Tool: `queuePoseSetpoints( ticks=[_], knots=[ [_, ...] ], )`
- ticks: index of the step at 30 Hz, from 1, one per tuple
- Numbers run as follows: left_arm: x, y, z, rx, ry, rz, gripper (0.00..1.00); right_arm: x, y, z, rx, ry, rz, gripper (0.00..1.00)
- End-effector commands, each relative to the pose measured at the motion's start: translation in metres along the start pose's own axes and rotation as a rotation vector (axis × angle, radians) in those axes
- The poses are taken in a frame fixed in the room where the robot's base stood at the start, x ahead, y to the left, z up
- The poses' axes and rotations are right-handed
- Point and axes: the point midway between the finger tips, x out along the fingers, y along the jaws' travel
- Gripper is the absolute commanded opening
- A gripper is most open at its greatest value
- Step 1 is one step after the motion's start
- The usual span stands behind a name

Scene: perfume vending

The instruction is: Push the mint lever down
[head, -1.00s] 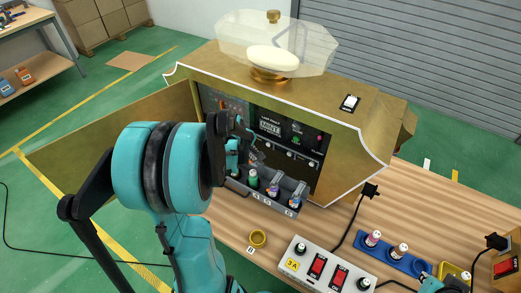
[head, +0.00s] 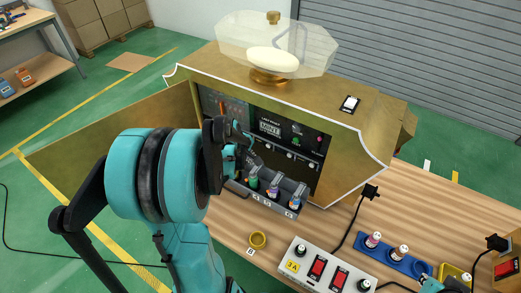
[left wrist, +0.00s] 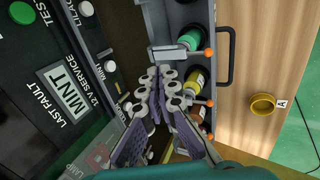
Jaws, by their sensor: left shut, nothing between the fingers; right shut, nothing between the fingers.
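The vending machine's dark panel shows a display reading MINT (head: 270,127), also in the left wrist view (left wrist: 67,92). Below it, grey levers with orange tips stand by a row of bottles. In the left wrist view one lever (left wrist: 178,53) lies beside a green bottle (left wrist: 190,38); I cannot read which lever is mint. My left gripper (left wrist: 158,78) is shut and empty, its tips just below that lever; contact is unclear. In the head view the left arm hides much of it. My right gripper (head: 436,284) is shut, partly cut off at the bottom right.
A switch box (head: 328,268) with red switches stands on the wooden table, with a blue tray (head: 390,254) of bottles to its right. A small yellow ring (head: 258,240) lies in front of the machine. An open door panel (head: 110,140) flanks the left arm.

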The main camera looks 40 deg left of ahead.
Motion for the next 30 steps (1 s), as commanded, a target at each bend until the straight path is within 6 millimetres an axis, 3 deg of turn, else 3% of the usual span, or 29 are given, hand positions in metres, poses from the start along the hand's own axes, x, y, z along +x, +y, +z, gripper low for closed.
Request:
queuePoseSetpoints(
  ticks=[3,24,30],
  knots=[
    [-0.018,0.003,0.000,-0.001,0.000,0.000,0.00,-0.013,0.000,-0.009,0.000,0.000,0.000,0.00],
    [-0.091,0.009,0.000,-0.001,0.000,0.000,0.00,-0.060,0.000,-0.043,0.000,0.000,0.000,0.00],
    [-0.100,0.009,0.000,-0.001,0.000,0.000,0.00,-0.066,0.000,-0.047,0.000,0.000,0.000,0.00]
  ],
)
